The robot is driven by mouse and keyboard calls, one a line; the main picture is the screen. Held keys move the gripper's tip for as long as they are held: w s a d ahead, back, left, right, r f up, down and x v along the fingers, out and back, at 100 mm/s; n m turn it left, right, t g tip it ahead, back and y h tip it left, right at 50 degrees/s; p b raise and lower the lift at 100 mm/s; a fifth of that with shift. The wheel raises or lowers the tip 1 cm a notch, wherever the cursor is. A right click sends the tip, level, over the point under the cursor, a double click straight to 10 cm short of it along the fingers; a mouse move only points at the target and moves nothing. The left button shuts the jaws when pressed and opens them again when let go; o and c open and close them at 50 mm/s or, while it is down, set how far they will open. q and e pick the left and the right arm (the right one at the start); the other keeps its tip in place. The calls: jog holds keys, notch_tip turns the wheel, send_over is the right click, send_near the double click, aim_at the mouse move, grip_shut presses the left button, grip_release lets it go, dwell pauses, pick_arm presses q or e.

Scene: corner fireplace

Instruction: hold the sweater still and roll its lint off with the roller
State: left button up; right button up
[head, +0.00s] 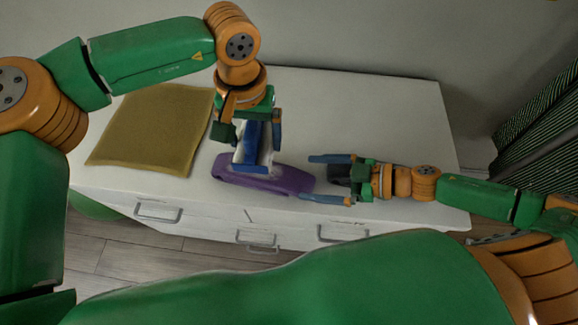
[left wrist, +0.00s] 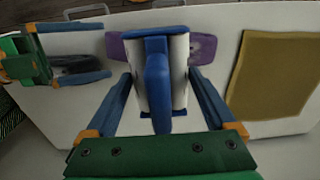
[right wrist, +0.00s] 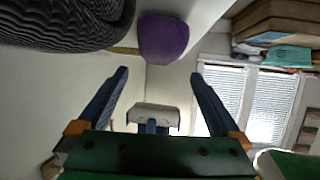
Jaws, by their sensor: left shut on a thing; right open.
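A mustard-coloured flat cloth (head: 155,125), which looks like the folded sweater, lies at the left of the white cabinet top; it also shows in the left wrist view (left wrist: 275,75). My left gripper (head: 254,150) is shut on the lint roller (head: 264,150), which has a white roll and blue parts (left wrist: 157,85). The roller is to the right of the cloth, in front of a long purple object (head: 285,180) and partly hiding it. Whether they touch I cannot tell. My right gripper (head: 307,177) is open, right of the purple object and well away from the cloth.
A dark object (head: 339,174) lies by my right gripper; the right wrist view shows a dark ribbed thing (right wrist: 65,22) close up. The cabinet top (head: 370,115) is clear at the back. Its drawer handles (head: 158,212) face the front edge. A striped dark cloth (head: 540,120) stands at right.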

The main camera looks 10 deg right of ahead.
aim_at(291, 176)
jog(key=x, duration=0.9)
jog(key=c, duration=1.5)
